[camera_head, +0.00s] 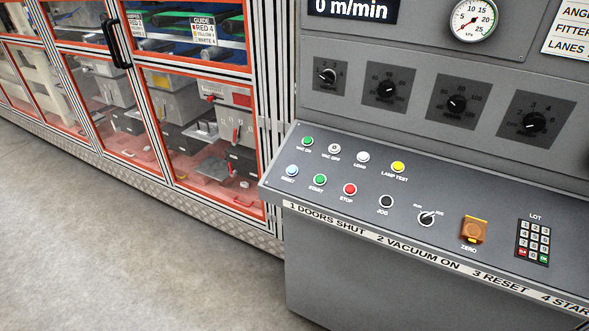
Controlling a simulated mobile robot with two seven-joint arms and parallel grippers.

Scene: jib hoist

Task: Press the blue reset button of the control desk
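The control desk (330,205) is a grey console with a sloped panel at the right of the head view. The blue reset button (292,170) is a small round light-blue button at the panel's left edge, with a label below it that seems to read RESET. A green START button (320,180) is just to its right, then a red STOP button (350,189). A green VAC ON button (307,141) sits behind it. Nothing covers the blue button. Neither of my grippers is in view.
A yellow lamp test button (398,167), a black jog button (386,201), an orange ZERO cover (473,230) and a keypad (533,241) share the panel. Dials (456,104) stand upright behind. An orange-framed glazed machine enclosure (150,100) is at left. The floor (110,240) in front is clear.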

